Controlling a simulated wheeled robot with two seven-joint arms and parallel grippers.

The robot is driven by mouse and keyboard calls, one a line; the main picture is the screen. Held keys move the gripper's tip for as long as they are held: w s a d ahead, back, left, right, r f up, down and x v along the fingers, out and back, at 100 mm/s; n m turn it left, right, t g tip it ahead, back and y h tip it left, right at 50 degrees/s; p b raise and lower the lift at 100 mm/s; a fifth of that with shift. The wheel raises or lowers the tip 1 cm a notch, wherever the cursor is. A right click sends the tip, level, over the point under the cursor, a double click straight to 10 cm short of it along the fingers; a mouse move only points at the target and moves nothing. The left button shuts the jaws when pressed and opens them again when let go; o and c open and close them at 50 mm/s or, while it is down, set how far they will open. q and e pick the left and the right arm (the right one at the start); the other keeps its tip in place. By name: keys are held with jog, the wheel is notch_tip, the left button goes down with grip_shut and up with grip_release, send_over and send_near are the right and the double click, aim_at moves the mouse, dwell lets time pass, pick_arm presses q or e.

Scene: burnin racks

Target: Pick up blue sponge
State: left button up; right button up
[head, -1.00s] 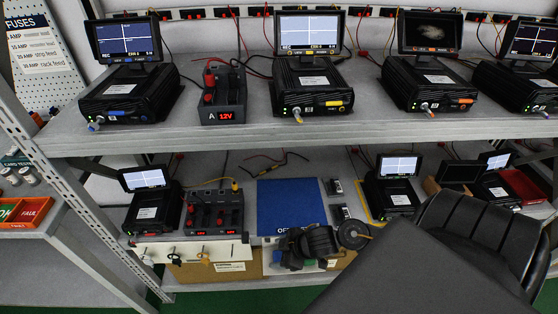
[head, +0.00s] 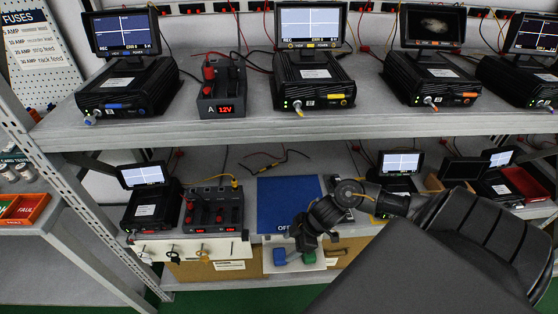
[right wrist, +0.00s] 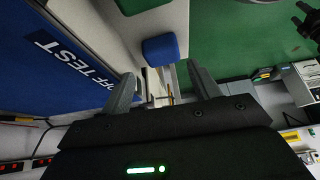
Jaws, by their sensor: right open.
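The blue sponge (head: 279,257) lies on a pale surface at the front of the lower shelf in the head view, with a green block (head: 308,257) to its right. My right gripper (head: 303,242) hangs pointing down just above and between the two; its fingertips are hard to make out there. In the right wrist view the blue sponge (right wrist: 160,48) lies beyond the open fingers of my right gripper (right wrist: 163,88), apart from them, with nothing between them. My left gripper is not in view.
A blue mat (head: 286,200) marked with lettering lies behind my gripper. A red-and-black power unit (head: 213,212) stands left of it. The upper shelf edge (head: 250,131) runs above my forearm. A cardboard box (head: 205,268) sits below the lower shelf.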

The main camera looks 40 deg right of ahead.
aim_at(280, 254)
jog(key=shift+a+f, duration=0.1)
jog(key=shift+f, duration=0.05)
jog(key=x, duration=0.5)
jog(key=shift+a+b, duration=0.15)
jog(key=shift+b, duration=0.15)
jog(key=c, duration=0.7)
